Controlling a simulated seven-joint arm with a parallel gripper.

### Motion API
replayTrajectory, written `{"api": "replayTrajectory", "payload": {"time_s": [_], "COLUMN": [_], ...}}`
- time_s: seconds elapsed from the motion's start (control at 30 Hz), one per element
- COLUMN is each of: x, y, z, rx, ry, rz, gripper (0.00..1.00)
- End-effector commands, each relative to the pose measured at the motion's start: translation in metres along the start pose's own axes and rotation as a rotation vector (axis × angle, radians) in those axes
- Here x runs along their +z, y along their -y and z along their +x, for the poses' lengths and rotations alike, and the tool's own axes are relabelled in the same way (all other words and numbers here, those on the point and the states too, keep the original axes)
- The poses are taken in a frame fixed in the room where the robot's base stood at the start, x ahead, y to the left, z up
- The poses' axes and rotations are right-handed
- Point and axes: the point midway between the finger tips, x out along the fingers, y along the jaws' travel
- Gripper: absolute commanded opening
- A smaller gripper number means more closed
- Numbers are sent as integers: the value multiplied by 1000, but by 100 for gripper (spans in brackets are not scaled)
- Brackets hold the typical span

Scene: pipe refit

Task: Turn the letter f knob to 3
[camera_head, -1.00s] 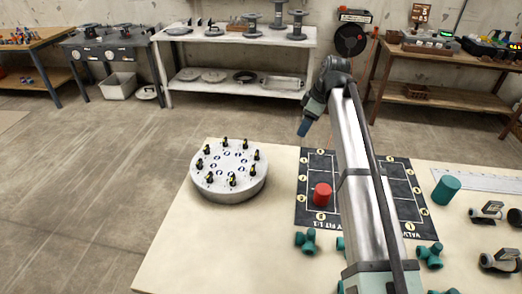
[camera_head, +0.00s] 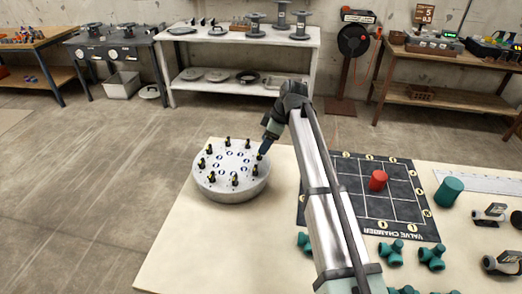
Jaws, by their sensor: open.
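A round light-grey drum (camera_head: 232,190) stands at the left of the cream table. Several small black knobs with yellowish marks ring its top, and blue-and-white marks lie inside the ring. The labels are too small to read, so I cannot tell which knob is the letter f knob. My gripper (camera_head: 263,151) is open and points down at the drum's right rim, at or just above the knob there (camera_head: 259,157). I cannot tell whether it touches this knob. The gap between the fingers is too small to see.
A dark gridded mat (camera_head: 410,215) lies right of the drum, partly hidden by my arm. A red cylinder (camera_head: 378,180) stands on it. A teal cylinder (camera_head: 448,190) and several teal pipe fittings (camera_head: 391,252) stand nearby. The table left of and below the drum is clear.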

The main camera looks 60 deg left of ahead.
Motion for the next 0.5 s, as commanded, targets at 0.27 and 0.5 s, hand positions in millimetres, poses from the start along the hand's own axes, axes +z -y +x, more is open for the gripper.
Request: {"api": "replayTrajectory", "payload": {"time_s": [0.27,0.5], "x": [0,0], "y": [0,0], "z": [36,46], "rx": [-1,0], "ry": [0,0], "rz": [-1,0], "gripper": [65,65]}}
